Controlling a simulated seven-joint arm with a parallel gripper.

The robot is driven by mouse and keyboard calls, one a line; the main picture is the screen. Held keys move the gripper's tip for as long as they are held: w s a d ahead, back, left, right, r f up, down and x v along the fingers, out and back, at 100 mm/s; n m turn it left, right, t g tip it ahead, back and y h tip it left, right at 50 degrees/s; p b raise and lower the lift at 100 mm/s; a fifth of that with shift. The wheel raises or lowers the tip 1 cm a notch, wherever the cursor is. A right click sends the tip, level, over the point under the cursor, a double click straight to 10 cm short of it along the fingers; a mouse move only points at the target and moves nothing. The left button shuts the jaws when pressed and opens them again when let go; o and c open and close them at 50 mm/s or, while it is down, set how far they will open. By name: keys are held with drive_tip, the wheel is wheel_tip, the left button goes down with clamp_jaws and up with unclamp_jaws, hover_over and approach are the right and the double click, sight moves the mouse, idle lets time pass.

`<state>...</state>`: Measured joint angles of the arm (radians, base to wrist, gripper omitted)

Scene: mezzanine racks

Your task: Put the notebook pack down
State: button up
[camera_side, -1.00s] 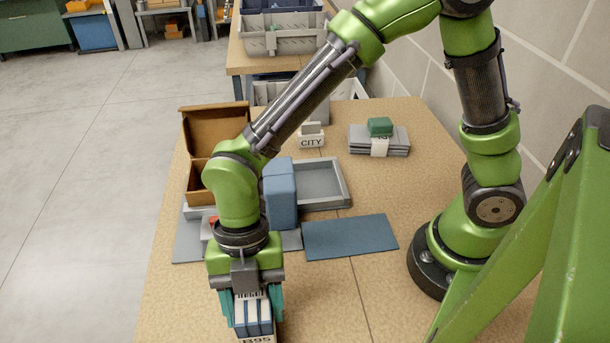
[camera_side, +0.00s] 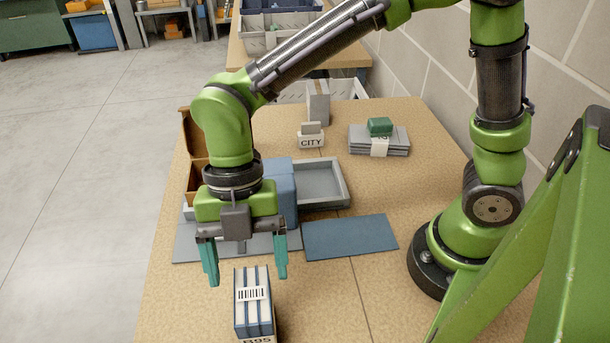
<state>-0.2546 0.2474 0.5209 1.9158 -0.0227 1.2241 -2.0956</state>
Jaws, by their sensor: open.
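The notebook pack (camera_side: 253,303) is a bundle of blue-covered notebooks with a white barcode label. It stands upright at the near edge of the table, with a label reading "R95" at its foot, partly cut off by the frame. My gripper (camera_side: 246,276) is open and empty, above and behind the pack. Its two teal fingers point down, apart from the pack.
A blue mat (camera_side: 350,237) lies right of my gripper. Behind it are a blue block (camera_side: 283,190), a grey tray (camera_side: 343,184), an open cardboard box (camera_side: 192,150), a "CITY" card holder (camera_side: 311,140) and a grey stack (camera_side: 396,143) with a green item (camera_side: 380,126).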

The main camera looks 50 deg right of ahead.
drive_tip(key=v, duration=0.4)
drive_tip(key=shift+w+d+r, duration=0.1)
drive_tip(key=shift+d+r, duration=0.1)
drive_tip(key=shift+r, duration=0.05)
drive_tip(key=d+r+m+t, duration=0.1)
drive_tip(key=d+m+t, duration=0.2)
drive_tip(key=d+m, duration=0.5)
drive_tip(key=d+r+m+t, duration=0.2)
drive_tip(key=d+m+t, duration=0.2)
drive_tip(key=d+m, duration=0.4)
drive_tip(key=d+r+m+t+h, duration=0.1)
drive_tip(key=d+m+t, duration=0.2)
drive_tip(key=d+m, duration=0.6)
drive_tip(key=m, duration=0.6)
drive_tip(key=shift+r, duration=0.35)
